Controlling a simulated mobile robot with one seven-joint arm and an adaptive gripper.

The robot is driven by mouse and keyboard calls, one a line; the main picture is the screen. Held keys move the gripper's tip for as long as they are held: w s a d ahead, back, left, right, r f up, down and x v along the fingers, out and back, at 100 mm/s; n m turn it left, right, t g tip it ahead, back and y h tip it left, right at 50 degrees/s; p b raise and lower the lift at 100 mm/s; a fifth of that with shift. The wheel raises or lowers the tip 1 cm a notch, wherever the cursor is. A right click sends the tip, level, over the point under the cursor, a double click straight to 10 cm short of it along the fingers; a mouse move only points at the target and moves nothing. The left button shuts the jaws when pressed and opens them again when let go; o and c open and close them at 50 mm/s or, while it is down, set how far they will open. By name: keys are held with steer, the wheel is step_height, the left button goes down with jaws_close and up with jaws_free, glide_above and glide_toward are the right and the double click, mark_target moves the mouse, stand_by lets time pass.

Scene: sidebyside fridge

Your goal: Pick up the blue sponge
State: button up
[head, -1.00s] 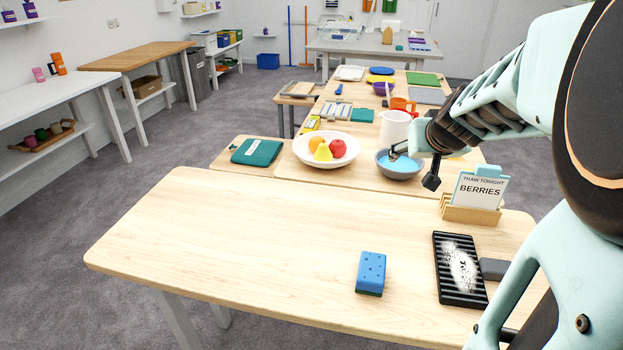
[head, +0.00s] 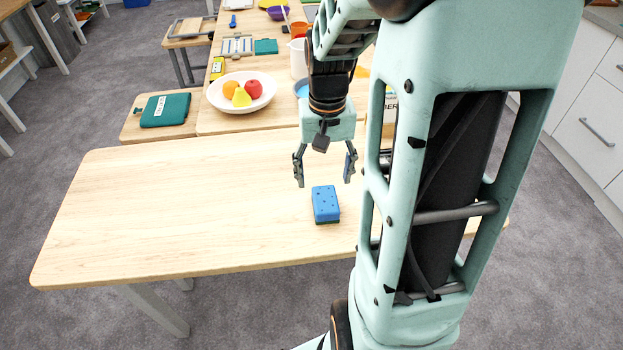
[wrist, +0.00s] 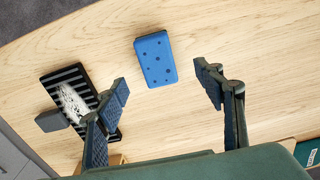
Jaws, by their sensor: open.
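The blue sponge (head: 326,203) lies on the light wooden table (head: 180,220), near its front edge in the head view. It has small dark holes on top and a dark green underside. It also shows in the wrist view (wrist: 155,59), beyond the fingertips and roughly between their lines. My gripper (head: 325,178) points down above the table, just behind the sponge in the head view. Its two fingers are spread wide with nothing between them. The wrist view also shows the open fingers (wrist: 163,88), apart from the sponge.
A black striped tray (wrist: 78,98) with white powder and a grey block (wrist: 52,121) lie left of the sponge in the wrist view. My arm hides them in the head view. A white fruit bowl (head: 214,97) stands on the table behind. The left tabletop is clear.

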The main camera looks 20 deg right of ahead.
mark_target(326, 199)
steer(key=f, duration=0.6)
steer(key=f+b, duration=0.1)
steer(key=f, duration=0.2)
steer(key=shift+w+d+f, duration=0.1)
steer(key=shift+d+f, duration=0.05)
steer(key=shift+d, duration=0.2)
steer(key=shift+c, duration=0.2)
steer(key=c, duration=1)
